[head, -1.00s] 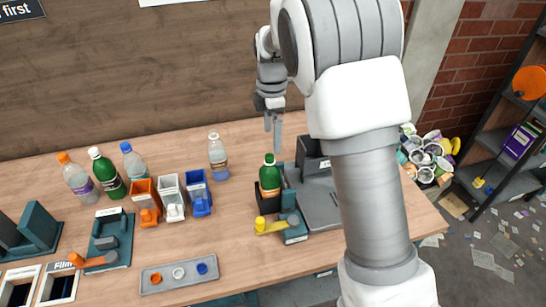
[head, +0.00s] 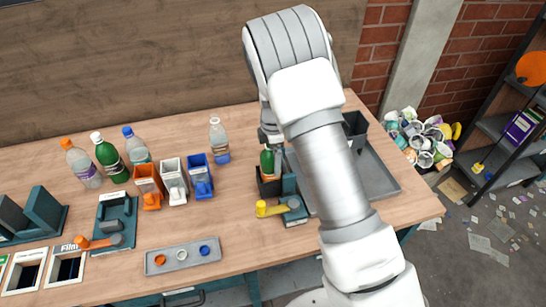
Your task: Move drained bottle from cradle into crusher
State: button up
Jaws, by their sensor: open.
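A green bottle (head: 267,163) stands upright in a dark cradle (head: 268,187), which has a teal block and a yellow lever (head: 270,208) beside it. My gripper (head: 273,147) is open, pointing down at the bottle's top. A finger shows close to the bottle's right side; whether it touches cannot be told. The bottle's cap is hidden by the gripper. No crusher is clearly marked. A dark open box (head: 356,124) stands on the grey tray (head: 378,172) behind my arm, and a teal device with grey jaws (head: 40,222) stands at far left.
Several bottles (head: 108,157) stand at the back left, with another clear bottle (head: 219,140) nearer the cradle. Orange, white and blue bins (head: 172,178) stand in front of them. My arm covers part of the right side.

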jog(key=shift+c, duration=0.3)
jog(key=c, duration=1.1)
jog(key=shift+r, duration=0.1)
jog(key=shift+c, duration=0.2)
jog(key=shift+r, duration=0.1)
jog(key=shift+r+p, duration=1.85)
jog(key=shift+r, duration=2.45)
jog(key=shift+r+p, duration=1.6)
jog(key=shift+r, duration=1.4)
